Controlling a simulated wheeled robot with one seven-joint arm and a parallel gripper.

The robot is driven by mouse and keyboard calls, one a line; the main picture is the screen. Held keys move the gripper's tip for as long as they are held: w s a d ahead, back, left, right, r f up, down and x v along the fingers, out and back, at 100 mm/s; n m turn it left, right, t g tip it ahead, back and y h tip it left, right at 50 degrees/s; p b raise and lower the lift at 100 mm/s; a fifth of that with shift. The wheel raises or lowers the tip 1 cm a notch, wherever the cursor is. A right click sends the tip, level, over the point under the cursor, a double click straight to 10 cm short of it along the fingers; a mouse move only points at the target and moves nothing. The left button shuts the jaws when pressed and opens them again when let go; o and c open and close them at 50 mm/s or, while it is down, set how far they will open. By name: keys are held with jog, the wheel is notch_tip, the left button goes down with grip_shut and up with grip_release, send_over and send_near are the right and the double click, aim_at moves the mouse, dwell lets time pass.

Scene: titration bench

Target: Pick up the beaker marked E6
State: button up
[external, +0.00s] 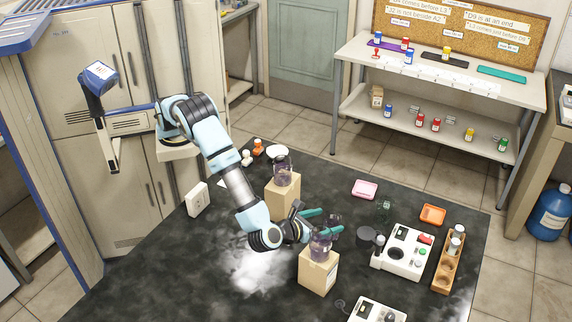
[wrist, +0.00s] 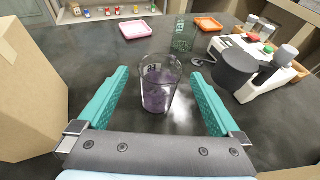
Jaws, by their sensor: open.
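A clear glass beaker (wrist: 160,95) with purple liquid stands upright on the dark bench in the wrist view. Its dark marking is small and I cannot read it for certain. My gripper (wrist: 158,75) is open, with teal fingers on either side of this beaker and a visible gap on both sides. In the external view my gripper (external: 323,221) reaches in low between two cardboard boxes. Two similar beakers with purple liquid stand on boxes: one on the rear box (external: 283,175), one on the front box (external: 320,246). Their markings are not readable.
The rear cardboard box (wrist: 25,90) rises close on my gripper's left; the front box (external: 318,273) stands on its other side. Ahead are a greenish glass vessel (wrist: 184,36), a dark round container (wrist: 235,70), a white instrument (external: 402,252), and pink (external: 365,189) and orange (external: 432,214) trays.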

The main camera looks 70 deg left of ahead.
aim_at(338, 217)
jog(key=p+x, duration=0.2)
jog(key=x, duration=0.3)
jog(key=shift+w+a, duration=0.15)
jog(key=shift+a, duration=0.05)
jog(key=shift+w+f, duration=0.25)
jog(key=shift+w, duration=0.1)
jog(key=shift+a, duration=0.1)
jog(key=shift+c, duration=0.4)
jog(key=c, duration=1.3)
jog(key=shift+r, duration=0.15)
